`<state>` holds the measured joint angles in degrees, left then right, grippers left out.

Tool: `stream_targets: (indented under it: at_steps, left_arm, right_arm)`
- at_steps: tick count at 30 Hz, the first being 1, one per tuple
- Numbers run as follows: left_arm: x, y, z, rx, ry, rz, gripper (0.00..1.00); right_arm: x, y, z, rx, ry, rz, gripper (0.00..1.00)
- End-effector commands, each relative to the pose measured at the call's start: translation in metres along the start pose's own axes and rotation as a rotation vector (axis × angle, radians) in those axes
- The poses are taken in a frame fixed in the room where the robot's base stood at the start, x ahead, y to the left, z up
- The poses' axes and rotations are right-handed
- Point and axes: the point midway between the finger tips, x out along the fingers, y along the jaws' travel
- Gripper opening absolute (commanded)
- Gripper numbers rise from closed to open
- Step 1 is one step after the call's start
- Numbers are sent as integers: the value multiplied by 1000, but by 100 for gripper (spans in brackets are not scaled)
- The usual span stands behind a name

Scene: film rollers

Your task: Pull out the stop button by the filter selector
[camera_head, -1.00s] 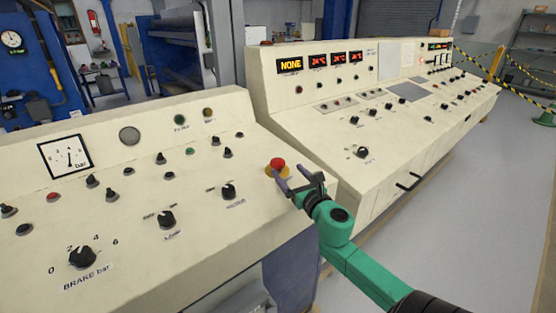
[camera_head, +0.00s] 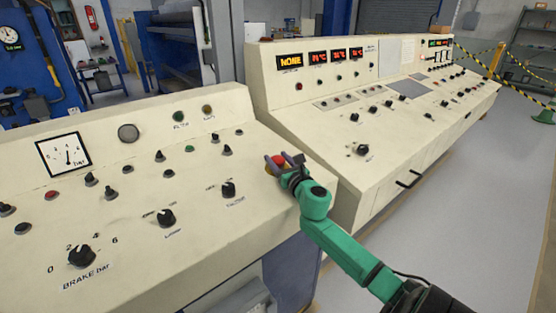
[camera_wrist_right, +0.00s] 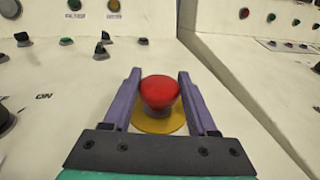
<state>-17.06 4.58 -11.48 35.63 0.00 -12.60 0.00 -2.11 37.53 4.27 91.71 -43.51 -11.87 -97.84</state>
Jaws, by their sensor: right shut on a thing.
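The red stop button (camera_head: 279,160) is a mushroom head on a yellow disc, at the right end of the near cream console. In the right wrist view the stop button (camera_wrist_right: 160,92) sits between the two purple fingers, with the yellow disc (camera_wrist_right: 158,124) below it. My right gripper (camera_head: 284,160) has its fingers on either side of the red head and is shut on it. The filter selector (camera_head: 229,188) is a black knob left of the button; its label is too blurred to read for certain. My left gripper is not in view.
The near console (camera_head: 120,215) carries several black knobs, coloured buttons and a bar gauge (camera_head: 64,155). A second cream console (camera_head: 345,125) with red displays stands behind to the right. Grey floor (camera_head: 445,200) lies open at the right.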

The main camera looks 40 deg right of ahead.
Motion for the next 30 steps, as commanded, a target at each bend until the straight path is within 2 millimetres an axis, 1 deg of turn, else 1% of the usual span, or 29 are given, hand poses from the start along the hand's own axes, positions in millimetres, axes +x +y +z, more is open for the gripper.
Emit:
stream_targets:
  at_steps: [2,6,7,14,15,16,17,26,30]
  left_arm:
    - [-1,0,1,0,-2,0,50]
    - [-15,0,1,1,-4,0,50]
    - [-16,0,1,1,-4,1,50]
    - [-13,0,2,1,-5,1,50]
    - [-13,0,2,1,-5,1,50]
    - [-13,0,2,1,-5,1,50]
    - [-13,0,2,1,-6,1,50]
    - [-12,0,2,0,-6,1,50]
    - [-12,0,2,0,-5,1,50]
  right_arm:
    - [0,0,0,1,0,1,0]
    - [-1,0,16,-1,0,1,0]
    - [-1,0,18,-1,0,1,0]
    - [-1,0,17,1,-5,0,0]
    - [-1,0,17,1,-5,0,70]
    - [-1,0,17,1,-5,0,81]
    - [-1,0,17,1,-5,0,88]
    - [-2,0,15,1,-1,0,88]
    - [-11,0,13,1,0,0,88]
